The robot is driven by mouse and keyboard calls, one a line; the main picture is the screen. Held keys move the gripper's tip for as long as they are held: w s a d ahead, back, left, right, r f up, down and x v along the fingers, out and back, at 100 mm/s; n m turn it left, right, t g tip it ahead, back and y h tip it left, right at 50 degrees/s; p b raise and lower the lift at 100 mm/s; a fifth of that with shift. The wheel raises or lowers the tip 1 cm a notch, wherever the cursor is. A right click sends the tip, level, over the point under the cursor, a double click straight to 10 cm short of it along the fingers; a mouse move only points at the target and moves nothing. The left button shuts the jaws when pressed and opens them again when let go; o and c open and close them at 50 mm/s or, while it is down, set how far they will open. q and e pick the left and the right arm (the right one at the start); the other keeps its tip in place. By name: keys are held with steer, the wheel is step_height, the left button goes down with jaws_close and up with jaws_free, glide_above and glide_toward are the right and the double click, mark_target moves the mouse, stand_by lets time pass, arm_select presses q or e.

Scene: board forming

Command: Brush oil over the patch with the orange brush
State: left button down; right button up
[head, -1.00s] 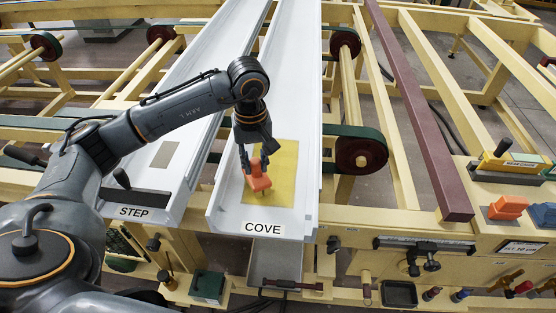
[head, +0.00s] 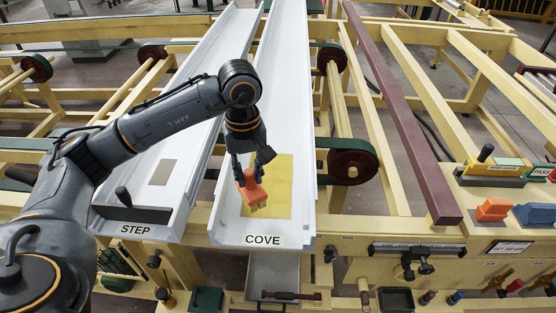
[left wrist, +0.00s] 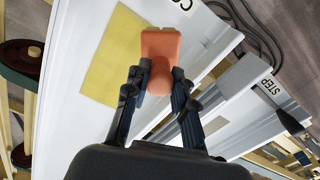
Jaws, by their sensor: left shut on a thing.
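My left gripper (head: 252,167) is shut on the orange brush (head: 252,190), which hangs below its fingers. The brush is over the yellow patch (head: 281,184) on the white COVE channel (head: 231,228) in the head view. Whether its bristles touch the patch, I cannot tell. The left wrist view shows the orange brush (left wrist: 160,46) between the two dark fingers (left wrist: 158,88), with the yellow patch (left wrist: 110,62) beside it on the left. Part of the patch is hidden by the brush and gripper. My right gripper is not in view.
The STEP channel (head: 181,205) lies to the left, with a small grey-brown patch (head: 162,172). A maroon bar (head: 408,125) runs along the right. An orange block (head: 492,210) and a blue block (head: 535,216) sit on the right panel.

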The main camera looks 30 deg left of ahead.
arm_select(q)
steer(key=shift+s+r+p, duration=0.1)
steer(key=shift+r+p, duration=0.4)
steer(key=shift+r, duration=0.9)
